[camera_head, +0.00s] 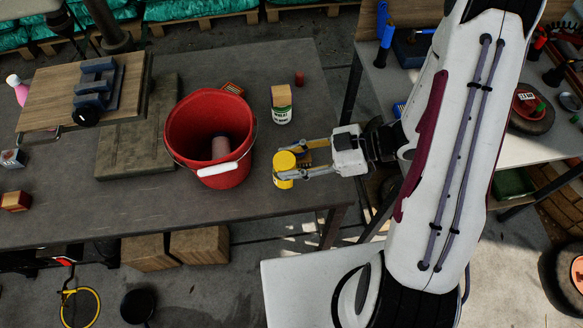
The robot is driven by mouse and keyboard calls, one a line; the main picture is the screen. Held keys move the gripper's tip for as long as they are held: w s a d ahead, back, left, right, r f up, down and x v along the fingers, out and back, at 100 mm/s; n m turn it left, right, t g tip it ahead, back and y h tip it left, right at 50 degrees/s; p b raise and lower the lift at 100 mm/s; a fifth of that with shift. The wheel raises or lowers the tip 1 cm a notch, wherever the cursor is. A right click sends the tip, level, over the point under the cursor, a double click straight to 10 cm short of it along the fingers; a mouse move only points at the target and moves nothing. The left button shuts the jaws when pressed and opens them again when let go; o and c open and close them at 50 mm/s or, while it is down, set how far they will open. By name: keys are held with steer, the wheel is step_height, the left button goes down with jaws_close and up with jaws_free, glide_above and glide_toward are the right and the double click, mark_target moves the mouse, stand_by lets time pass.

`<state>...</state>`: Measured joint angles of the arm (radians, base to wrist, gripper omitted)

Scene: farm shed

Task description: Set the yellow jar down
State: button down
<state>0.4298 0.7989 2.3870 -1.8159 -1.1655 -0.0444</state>
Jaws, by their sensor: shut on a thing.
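The yellow jar (284,162) is at the front right part of the grey table (240,205), just right of the red bucket. My gripper (293,165) reaches in from the right and is shut on the jar, with a finger on its far side and one on its near side. The jar looks upright. From this high view I cannot tell whether its base touches the table top or is slightly above it.
The red bucket (190,124) holds a pinkish cylinder (221,147). The table top in front of the bucket is clear.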

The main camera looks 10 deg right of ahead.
steer(key=shift+f, duration=2.1)
steer(key=shift+f, duration=0.1)
steer(key=c, duration=1.4)
jaws_free()
steer(key=shift+v, duration=6.1)
steer(key=shift+w, duration=0.1)
